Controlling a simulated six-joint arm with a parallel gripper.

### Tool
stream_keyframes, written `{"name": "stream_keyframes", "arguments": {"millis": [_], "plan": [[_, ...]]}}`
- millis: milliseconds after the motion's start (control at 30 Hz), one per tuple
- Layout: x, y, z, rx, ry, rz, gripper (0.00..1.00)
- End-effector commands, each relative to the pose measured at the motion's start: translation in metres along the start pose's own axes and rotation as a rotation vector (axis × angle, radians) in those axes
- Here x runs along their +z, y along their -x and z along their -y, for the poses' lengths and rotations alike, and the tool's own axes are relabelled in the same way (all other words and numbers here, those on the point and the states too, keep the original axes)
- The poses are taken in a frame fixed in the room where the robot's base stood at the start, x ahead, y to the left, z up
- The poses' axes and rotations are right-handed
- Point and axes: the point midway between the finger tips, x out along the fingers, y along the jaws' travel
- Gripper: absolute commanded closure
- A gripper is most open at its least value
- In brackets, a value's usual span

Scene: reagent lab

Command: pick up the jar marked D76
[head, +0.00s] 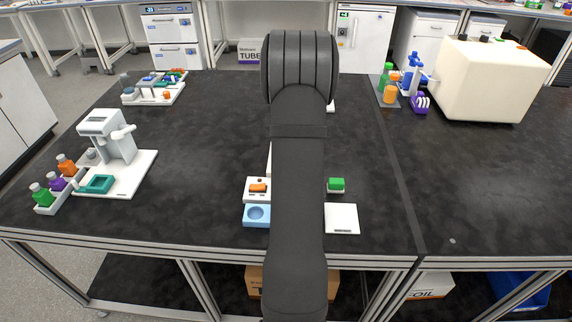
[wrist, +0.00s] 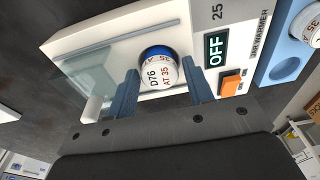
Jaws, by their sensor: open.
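The jar marked D76 (wrist: 160,72) shows in the wrist view, with a white top reading "D76" and "AT 35" and a dark blue edge. It sits at the white jar warmer (wrist: 118,37), whose display reads OFF. My gripper (wrist: 161,62) is open, with one blue-grey finger on each side of the jar. I cannot tell whether either finger touches it. In the head view my arm hides the gripper and the D76 jar; part of the white unit with an orange switch (head: 258,188) shows left of the arm.
A green-topped item (head: 336,185) and a white plate (head: 342,219) lie right of my arm. The bench middle-left is clear.

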Motion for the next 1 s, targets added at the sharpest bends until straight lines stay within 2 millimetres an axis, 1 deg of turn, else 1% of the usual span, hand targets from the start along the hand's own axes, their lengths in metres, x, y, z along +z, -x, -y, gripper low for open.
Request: {"name": "stream_keyframes", "arguments": {"millis": [200,367,400,767,867,967,1000], "plan": [[0.000,-0.002,0.000,0.002,0.000,0.000,0.53],[0.000,-0.002,0.000,0.002,0.000,0.000,0.84],[0.000,-0.002,0.000,0.002,0.000,0.000,0.86],[-0.001,0.002,-0.001,0.002,0.001,0.000,0.86],[-0.001,0.009,-0.001,0.003,0.001,0.000,0.86],[-0.003,0.021,-0.001,0.005,0.001,-0.001,0.86],[-0.004,0.029,-0.001,0.006,0.001,-0.001,0.86]]}}
